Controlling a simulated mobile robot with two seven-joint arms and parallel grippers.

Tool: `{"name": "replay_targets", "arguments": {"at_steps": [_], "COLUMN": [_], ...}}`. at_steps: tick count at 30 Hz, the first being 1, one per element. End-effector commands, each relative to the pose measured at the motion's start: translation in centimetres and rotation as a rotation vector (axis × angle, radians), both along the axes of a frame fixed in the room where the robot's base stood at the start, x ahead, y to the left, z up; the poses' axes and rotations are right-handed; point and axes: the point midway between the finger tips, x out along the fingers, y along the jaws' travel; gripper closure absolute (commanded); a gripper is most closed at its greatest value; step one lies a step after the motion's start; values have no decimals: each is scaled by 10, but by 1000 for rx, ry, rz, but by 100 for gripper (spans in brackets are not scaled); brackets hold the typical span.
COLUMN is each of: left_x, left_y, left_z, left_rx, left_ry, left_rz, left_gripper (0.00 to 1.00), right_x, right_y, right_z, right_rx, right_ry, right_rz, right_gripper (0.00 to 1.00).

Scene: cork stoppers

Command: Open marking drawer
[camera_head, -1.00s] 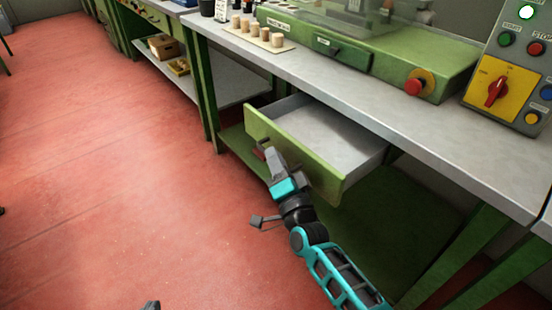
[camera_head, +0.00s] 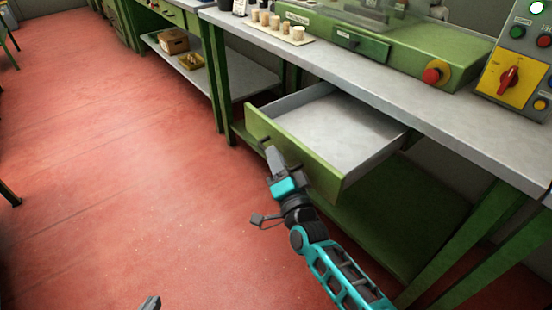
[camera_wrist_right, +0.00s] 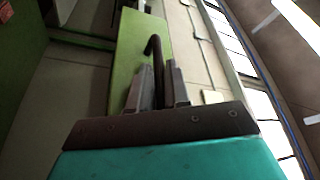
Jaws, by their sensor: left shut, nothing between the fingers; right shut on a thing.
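The green-fronted drawer (camera_head: 290,155) under the workbench stands well open, and its grey inside (camera_head: 335,125) is empty. My right gripper (camera_head: 271,153) is at the left part of the drawer front, shut on the handle (camera_head: 264,140). In the right wrist view the dark curved handle (camera_wrist_right: 153,45) runs into the closed fingers (camera_wrist_right: 158,85), with the green drawer front (camera_wrist_right: 128,45) behind. The fingers hide part of the handle. My left gripper (camera_head: 150,303) shows only its tip at the bottom edge, shut and empty, away from the drawer.
The workbench (camera_head: 430,110) carries a green machine (camera_head: 400,55), a red knob (camera_head: 436,72), a control panel (camera_head: 515,70) and a board of corks (camera_head: 270,30). A lower shelf (camera_head: 400,215) lies beneath the drawer. The red floor (camera_head: 120,180) at left is clear.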

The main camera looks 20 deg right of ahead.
Motion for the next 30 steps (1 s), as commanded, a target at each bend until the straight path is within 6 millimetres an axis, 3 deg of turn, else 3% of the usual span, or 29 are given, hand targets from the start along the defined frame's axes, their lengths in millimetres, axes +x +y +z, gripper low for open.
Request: {"name": "replay_targets", "arguments": {"at_steps": [11,12,13,22,26,30], "left_x": [1,1,1,1,1,1], "left_y": [-1,-1,-1,-1,0,1], "left_z": [1,1,1,2,3,6], "left_rx": [-6,-6,-6,-3,1,3], "left_ry": [-2,-2,-2,-3,-2,-3], "left_rz": [3,3,3,2,-1,-3], "left_gripper": [100,100,100,100,100,100], "right_x": [0,0,0,-3,-16,-43], "right_y": [0,0,0,0,-1,-2], "right_z": [-2,-2,-1,-1,-4,-10], "right_rx": [-1,-1,-1,-1,-1,-2], "right_ry": [3,3,3,2,3,5], "right_rz": [-1,-1,-1,0,-1,1], "right_gripper": [100,80,77,77,77,77]}}
